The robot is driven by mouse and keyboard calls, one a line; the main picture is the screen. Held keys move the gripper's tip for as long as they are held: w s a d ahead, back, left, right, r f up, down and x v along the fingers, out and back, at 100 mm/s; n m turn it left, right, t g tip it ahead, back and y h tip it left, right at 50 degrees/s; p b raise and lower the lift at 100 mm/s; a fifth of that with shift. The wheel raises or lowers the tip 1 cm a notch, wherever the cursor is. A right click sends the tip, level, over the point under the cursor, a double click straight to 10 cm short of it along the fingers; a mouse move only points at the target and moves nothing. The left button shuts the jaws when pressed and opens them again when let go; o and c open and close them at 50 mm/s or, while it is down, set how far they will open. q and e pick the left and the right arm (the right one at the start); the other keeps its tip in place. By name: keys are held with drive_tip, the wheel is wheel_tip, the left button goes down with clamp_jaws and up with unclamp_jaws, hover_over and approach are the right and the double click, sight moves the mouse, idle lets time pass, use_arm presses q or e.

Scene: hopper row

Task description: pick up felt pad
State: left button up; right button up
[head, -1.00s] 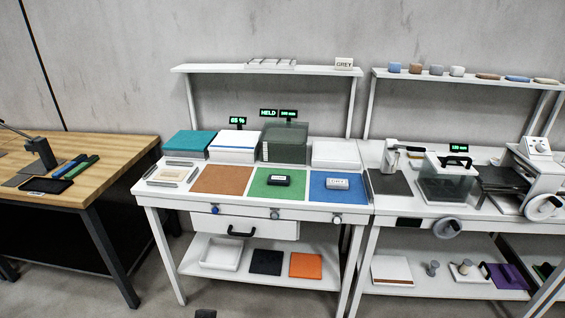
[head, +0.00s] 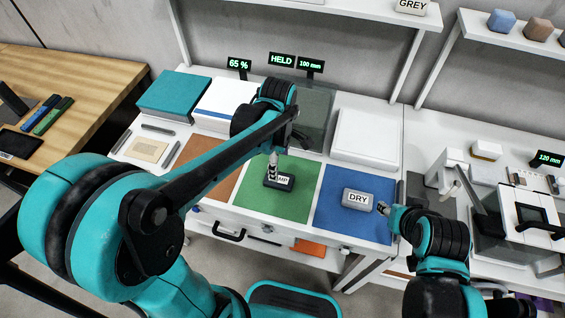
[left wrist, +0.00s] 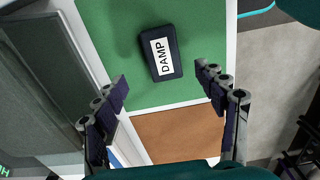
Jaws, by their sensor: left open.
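Nothing in view is labelled as a felt pad, and I cannot tell for sure which item it is. A dark block labelled DAMP (head: 279,182) lies on the green mat (head: 262,212). My left gripper (head: 272,168) is over this block in the head view. In the left wrist view the gripper (left wrist: 163,84) is open and empty, with the DAMP block (left wrist: 161,52) beyond the gap between its fingertips. A grey block labelled DRY (head: 358,200) lies on the blue mat (head: 335,222). My right gripper (head: 383,207) is just right of it; its fingers are too small to read.
A beige square (head: 149,150) lies between grey bars at the left. A teal slab (head: 174,92), a white slab (head: 368,137) and a dark clear box (head: 318,112) stand along the back. The orange-brown mat (left wrist: 185,133) is bare beside the green one.

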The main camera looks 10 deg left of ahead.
sight(279, 181)
use_arm(q)
drive_tip(key=f, duration=0.1)
drive_tip(key=f+b, duration=0.1)
drive_tip(key=shift+s+f, duration=0.25)
drive_tip(key=shift+f, duration=0.1)
wheel_tip(279, 181, down, 5)
drive_tip(key=shift+b, duration=1.2)
drive_tip(key=shift+w, duration=0.1)
drive_tip(key=c, duration=1.2)
